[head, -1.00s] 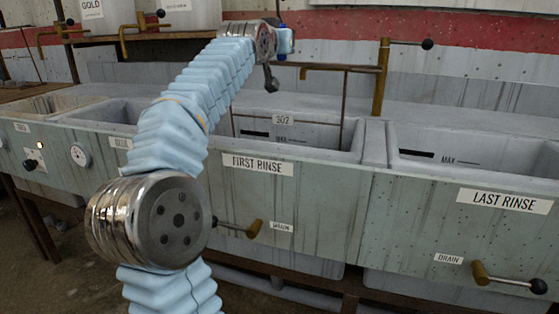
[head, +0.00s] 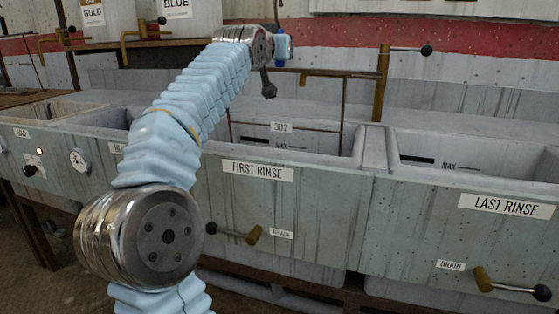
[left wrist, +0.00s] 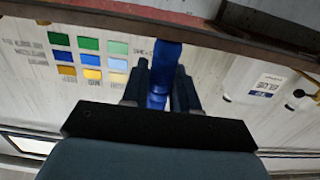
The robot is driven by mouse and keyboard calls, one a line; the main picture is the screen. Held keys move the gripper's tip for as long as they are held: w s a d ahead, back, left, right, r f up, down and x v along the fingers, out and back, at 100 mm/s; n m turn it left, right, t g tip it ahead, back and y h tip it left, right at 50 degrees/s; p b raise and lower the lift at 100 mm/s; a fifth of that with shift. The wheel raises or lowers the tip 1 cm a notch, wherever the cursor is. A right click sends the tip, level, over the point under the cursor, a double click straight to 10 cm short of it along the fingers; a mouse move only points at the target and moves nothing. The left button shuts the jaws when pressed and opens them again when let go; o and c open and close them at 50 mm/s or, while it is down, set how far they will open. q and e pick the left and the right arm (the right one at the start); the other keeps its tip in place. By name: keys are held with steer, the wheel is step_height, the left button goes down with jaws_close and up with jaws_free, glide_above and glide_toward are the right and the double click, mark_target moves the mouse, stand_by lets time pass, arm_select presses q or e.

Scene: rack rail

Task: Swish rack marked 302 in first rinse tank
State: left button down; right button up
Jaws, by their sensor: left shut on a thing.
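My left arm reaches over the tank from the left. My left gripper (left wrist: 160,88) is shut on a blue piece at the top of the rack, between its dark fingers in the left wrist view. In the head view my wrist mostly hides the fingers; a blue part (head: 284,46) shows beside it. My right gripper is not in view.
A brass tap post (head: 381,85) with a lever stands close to the rack's right. The last rinse tank (head: 420,192) lies to the right, past a divider. Drain levers (head: 235,233) stick out in front. Gold and blue containers (head: 190,12) stand at the back left.

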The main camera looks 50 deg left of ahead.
arm_select(q)
steer(key=p+x, duration=0.2)
steer(key=x, duration=0.1)
steer(key=shift+r, duration=0.15)
stand_by(2.7)
steer(key=r+p, duration=0.5)
steer(key=s+r+p, duration=0.1)
steer(key=r+p, duration=0.4)
steer(key=r, duration=0.1)
steer(key=d+r+p, duration=0.1)
steer(key=r+p, duration=0.4)
steer(key=r, duration=0.1)
steer(key=shift+s+r, duration=0.2)
steer(key=shift+s, duration=0.05)
steer(key=shift+f, duration=0.15)
